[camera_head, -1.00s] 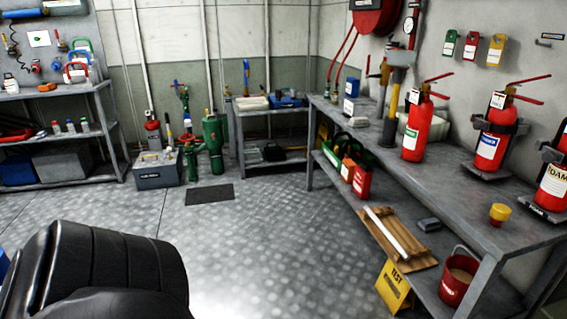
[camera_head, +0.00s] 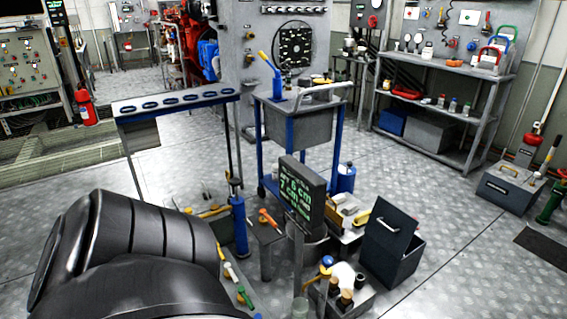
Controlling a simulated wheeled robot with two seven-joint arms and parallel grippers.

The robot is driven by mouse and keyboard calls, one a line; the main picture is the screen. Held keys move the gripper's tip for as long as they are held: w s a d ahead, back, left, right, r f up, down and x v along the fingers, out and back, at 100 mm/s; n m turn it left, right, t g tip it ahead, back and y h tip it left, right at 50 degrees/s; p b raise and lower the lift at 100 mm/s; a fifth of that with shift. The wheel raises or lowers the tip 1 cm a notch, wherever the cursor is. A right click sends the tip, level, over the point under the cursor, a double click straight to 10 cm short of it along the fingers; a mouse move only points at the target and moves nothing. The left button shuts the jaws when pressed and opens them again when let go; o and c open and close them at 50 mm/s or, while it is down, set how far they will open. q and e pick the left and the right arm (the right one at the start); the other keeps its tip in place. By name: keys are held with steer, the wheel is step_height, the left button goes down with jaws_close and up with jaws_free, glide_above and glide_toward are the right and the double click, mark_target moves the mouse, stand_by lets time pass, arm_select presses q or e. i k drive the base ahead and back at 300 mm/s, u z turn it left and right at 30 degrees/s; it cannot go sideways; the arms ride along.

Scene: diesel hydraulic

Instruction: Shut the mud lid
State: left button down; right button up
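A dark grey box (camera_head: 397,267) stands on the floor right of centre. Its flat lid (camera_head: 390,224) is raised and tilted, with a small handle on its face, so the box is open. I cannot read a label that names it as the mud lid. What is inside the box is hidden. A thick black arm link of mine fills the lower left. Neither of my grippers is in view.
A black sign with green text (camera_head: 302,195) stands left of the box. A blue-legged cart (camera_head: 300,125) is behind it. Small bottles and tools crowd the floor in front. A shelf (camera_head: 440,146) and a grey toolbox (camera_head: 507,187) stand right. Floor right of the box is clear.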

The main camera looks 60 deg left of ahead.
mark_target(391, 227)
steer(key=u, duration=0.5)
steer(key=i, duration=3)
steer(key=u, duration=0.95)
